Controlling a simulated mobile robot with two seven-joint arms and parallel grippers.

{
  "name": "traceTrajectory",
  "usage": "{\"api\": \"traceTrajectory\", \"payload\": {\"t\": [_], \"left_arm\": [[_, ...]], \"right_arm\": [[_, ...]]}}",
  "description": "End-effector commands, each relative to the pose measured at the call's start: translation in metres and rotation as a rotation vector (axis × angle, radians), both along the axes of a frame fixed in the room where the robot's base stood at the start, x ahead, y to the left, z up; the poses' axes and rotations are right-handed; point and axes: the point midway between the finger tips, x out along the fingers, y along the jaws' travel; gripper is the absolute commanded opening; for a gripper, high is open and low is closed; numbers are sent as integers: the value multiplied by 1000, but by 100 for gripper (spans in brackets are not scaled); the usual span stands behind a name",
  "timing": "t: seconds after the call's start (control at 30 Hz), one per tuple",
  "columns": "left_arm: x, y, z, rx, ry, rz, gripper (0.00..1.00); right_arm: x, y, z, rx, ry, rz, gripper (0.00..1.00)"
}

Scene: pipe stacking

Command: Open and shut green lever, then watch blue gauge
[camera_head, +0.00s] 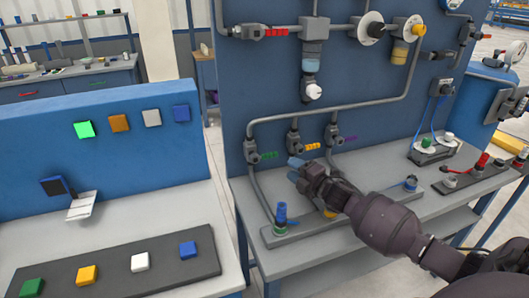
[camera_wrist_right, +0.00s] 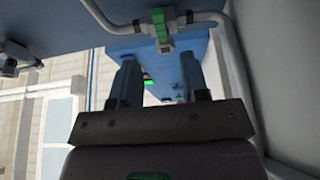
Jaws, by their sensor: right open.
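The green lever (camera_head: 268,156) sits on the left valve of the blue panel, below the grey pipe. In the right wrist view the green lever (camera_wrist_right: 160,25) is at the top, beyond and between the fingertips. My right gripper (camera_head: 295,170) is just right of and below the lever, apart from it. Its two fingers stand apart with nothing between them in the wrist view (camera_wrist_right: 157,72). I cannot tell which gauge is blue. My left gripper is not in view.
An orange lever (camera_head: 312,147) and a purple lever (camera_head: 350,140) are right of the green one. A red lever (camera_head: 275,32) is higher up. Blue-topped fittings (camera_head: 281,213) stand on the bench below. A panel with coloured squares (camera_head: 100,150) is at the left.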

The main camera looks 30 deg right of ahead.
Motion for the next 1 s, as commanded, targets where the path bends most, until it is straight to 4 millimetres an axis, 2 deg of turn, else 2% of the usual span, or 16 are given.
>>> {"api": "traceTrajectory", "payload": {"t": [0.23, 0.6, 0.8, 1.0], "left_arm": [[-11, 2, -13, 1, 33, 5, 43], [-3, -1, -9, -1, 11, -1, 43], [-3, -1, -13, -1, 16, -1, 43], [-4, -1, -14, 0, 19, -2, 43]], "right_arm": [[28, 5, 0, 1, -1, 0, 42], [80, 13, -1, 1, 1, 0, 42], [98, 16, -1, 2, 0, 0, 42], [104, 17, 0, 2, 0, 0, 42]]}}
